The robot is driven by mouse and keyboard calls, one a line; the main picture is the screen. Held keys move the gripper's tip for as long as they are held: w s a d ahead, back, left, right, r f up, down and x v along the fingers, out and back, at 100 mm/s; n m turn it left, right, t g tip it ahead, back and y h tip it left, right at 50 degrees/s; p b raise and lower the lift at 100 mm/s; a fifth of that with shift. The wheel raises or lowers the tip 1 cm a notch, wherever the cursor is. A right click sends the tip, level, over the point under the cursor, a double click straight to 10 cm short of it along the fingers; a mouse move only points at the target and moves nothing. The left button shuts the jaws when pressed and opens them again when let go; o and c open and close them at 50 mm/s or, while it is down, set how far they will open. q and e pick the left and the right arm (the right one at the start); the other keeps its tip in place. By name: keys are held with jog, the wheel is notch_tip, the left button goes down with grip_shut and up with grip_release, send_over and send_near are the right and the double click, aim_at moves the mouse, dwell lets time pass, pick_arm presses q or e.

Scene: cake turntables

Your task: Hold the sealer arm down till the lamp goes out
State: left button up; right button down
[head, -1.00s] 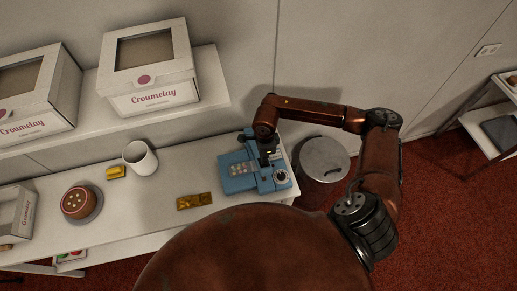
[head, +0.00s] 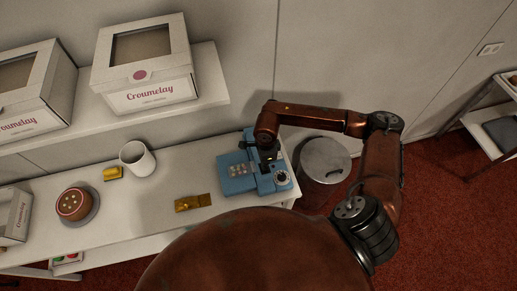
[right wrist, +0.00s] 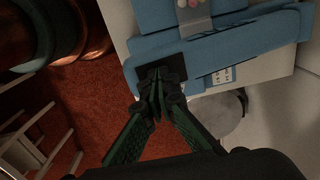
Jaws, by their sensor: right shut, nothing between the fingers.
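The blue sealer (head: 236,185) stands at the right end of the white table, with a dial (head: 282,178) on its near right corner. A clear bag (head: 240,170) with pale round pieces lies on it; it also shows in the right wrist view (right wrist: 196,22). My right gripper (head: 267,163) is shut and empty, pointing down over the sealer. In the right wrist view, its closed fingertips (right wrist: 158,76) are at the black pad on the end of the blue sealer arm (right wrist: 235,52); firm contact cannot be told. I cannot make out a lit lamp. My left gripper is out of view.
A gold packet (head: 193,202), a white mug (head: 137,158), a yellow block (head: 113,173) and a cake (head: 73,203) are left on the table. A lidded bin (head: 325,160) stands right of the table, close to my right arm.

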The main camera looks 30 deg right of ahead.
jog(key=shift+f, duration=0.1)
jog(key=shift+s+a+f+b, duration=0.1)
jog(key=shift+s+f+b, duration=0.15)
jog(key=shift+f+b, duration=0.6)
jog(key=shift+s+f+b, duration=0.2)
jog(key=shift+f+b, duration=0.55)
jog(key=shift+f, duration=0.05)
jog(key=shift+s+f+b, duration=0.2)
jog(key=shift+f+b, duration=1.1)
jog(key=shift+f, duration=0.1)
jog(key=shift+r, duration=0.1)
